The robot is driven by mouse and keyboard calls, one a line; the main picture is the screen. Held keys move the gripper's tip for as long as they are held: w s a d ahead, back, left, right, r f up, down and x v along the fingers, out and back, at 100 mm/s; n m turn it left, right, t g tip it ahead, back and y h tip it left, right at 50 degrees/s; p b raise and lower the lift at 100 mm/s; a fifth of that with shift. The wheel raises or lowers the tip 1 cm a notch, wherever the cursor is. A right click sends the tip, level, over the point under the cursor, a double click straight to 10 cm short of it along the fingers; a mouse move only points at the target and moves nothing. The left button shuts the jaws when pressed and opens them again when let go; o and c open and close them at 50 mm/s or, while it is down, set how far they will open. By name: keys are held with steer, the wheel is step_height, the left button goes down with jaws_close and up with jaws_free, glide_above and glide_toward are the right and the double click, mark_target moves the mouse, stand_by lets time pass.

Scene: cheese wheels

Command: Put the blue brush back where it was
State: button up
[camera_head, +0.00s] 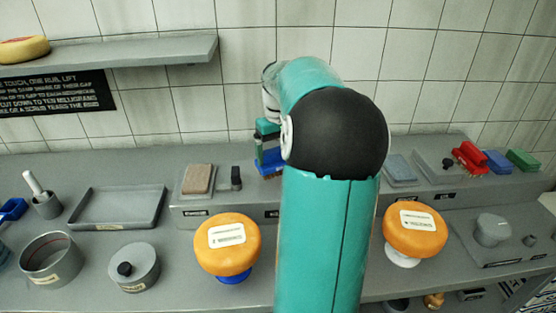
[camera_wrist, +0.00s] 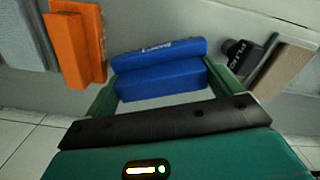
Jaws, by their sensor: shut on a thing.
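The blue brush (camera_wrist: 160,78) lies between the two fingers of my gripper (camera_wrist: 164,72) in the wrist view, with a finger at each end. It is a two-part blue block with a small label on its far side. In the head view my gripper (camera_head: 268,148) is low over the back ledge, left of my arm's black joint. Part of the blue brush (camera_head: 269,163) shows under it, close to the ledge top. I cannot tell whether the brush touches the ledge. My arm hides its right side.
In the wrist view an orange block (camera_wrist: 75,45) and a dark labelled piece (camera_wrist: 240,56) flank the brush closely. Red (camera_head: 470,158), blue (camera_head: 497,161) and green (camera_head: 523,160) items sit on the right ledge. Orange cheese wheels (camera_head: 227,240) (camera_head: 415,230) stand in front. The grey tray (camera_head: 118,222) is empty.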

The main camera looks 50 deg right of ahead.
steer(key=shift+f, duration=1.6)
steer(key=shift+f, duration=0.15)
steer(key=o, duration=0.7)
steer(key=shift+d, duration=0.1)
